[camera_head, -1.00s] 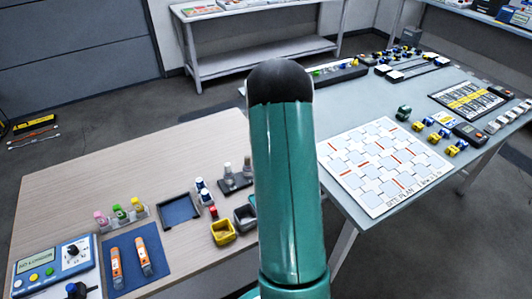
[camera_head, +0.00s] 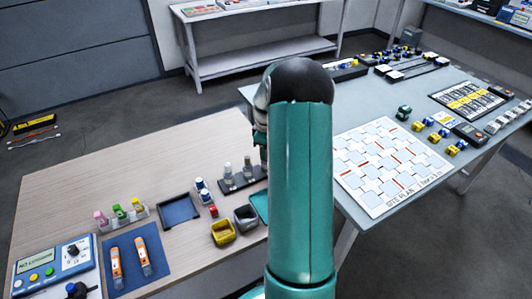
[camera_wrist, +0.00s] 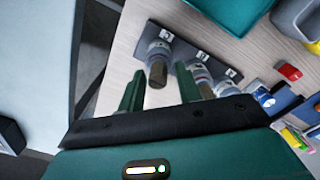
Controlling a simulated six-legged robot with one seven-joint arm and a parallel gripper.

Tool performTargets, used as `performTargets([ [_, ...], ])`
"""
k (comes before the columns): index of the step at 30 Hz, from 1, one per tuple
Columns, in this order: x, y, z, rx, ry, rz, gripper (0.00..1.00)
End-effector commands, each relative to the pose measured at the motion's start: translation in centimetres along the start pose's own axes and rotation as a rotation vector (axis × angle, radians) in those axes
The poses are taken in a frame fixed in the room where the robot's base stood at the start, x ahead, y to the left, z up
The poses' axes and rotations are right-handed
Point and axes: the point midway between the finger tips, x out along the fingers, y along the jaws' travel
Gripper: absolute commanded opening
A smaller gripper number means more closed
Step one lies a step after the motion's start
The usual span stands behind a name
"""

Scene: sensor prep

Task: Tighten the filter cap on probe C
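A dark rack (camera_head: 238,183) stands on the wooden table, left of my arm. In the head view two clear probes with grey caps stand in it, a left one (camera_head: 228,171) and a right one (camera_head: 248,167). In the wrist view the rack (camera_wrist: 185,45) carries small white labels, whose letters I cannot read clearly. One grey-capped probe (camera_wrist: 158,50) shows between my gripper's (camera_wrist: 159,69) two green fingers. The fingers are apart, and I see no contact with the cap. A second probe (camera_wrist: 201,78) stands right of the right finger, partly hidden.
A teal tray (camera_wrist: 232,10), grey bin (camera_head: 245,217) and yellow bin (camera_head: 223,232) are near the rack. The blue-grey table (camera_head: 370,105) adjoins at right.

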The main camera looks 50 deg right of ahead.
Motion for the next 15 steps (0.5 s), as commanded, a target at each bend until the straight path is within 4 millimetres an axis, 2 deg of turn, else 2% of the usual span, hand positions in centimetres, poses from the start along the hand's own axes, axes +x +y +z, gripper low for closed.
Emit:
performTargets([
  [6,0.02,-0.02,0.02,-0.086,0.0,-0.001,0.34],
  [15,0.02,0.01,0.03,-0.087,0.0,0.0,0.34],
])
